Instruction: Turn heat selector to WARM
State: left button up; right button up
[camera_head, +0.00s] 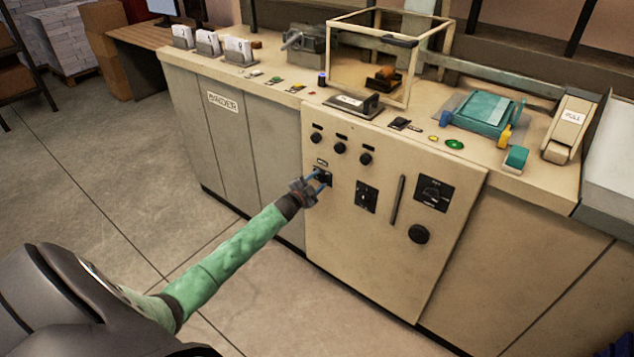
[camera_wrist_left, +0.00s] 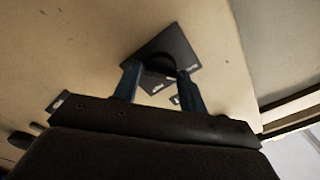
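A dark selector plate (camera_head: 325,173) with a small label above it is on the cream front panel (camera_head: 340,240). My left gripper (camera_head: 321,181) is at this plate and partly hides it. In the left wrist view the black plate (camera_wrist_left: 182,48) carries a dark round knob (camera_wrist_left: 157,62). The two blue fingers of my left gripper (camera_wrist_left: 159,75) stand apart, one on each side of the knob. Whether they touch it I cannot tell. White labels lie around the plate, too blurred to read, so the knob's setting is unclear. My right gripper is not in view.
Three black knobs (camera_head: 340,148) are in a row above the selector. A switch plate (camera_head: 366,197), a vertical handle (camera_head: 398,201), a dial plate (camera_head: 434,193) and a round black knob (camera_head: 418,234) are to the right. The floor (camera_head: 110,180) at left is clear.

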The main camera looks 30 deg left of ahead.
pick_arm(q)
jog(key=shift+o, duration=1.1)
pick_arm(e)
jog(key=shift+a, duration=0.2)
pick_arm(q)
jog(key=shift+s, duration=0.1)
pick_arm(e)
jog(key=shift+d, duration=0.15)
pick_arm(q)
jog(key=shift+s, duration=0.3)
jog(key=s+b, duration=0.1)
jog(key=s, duration=0.6)
jog(key=shift+a+b, duration=0.35)
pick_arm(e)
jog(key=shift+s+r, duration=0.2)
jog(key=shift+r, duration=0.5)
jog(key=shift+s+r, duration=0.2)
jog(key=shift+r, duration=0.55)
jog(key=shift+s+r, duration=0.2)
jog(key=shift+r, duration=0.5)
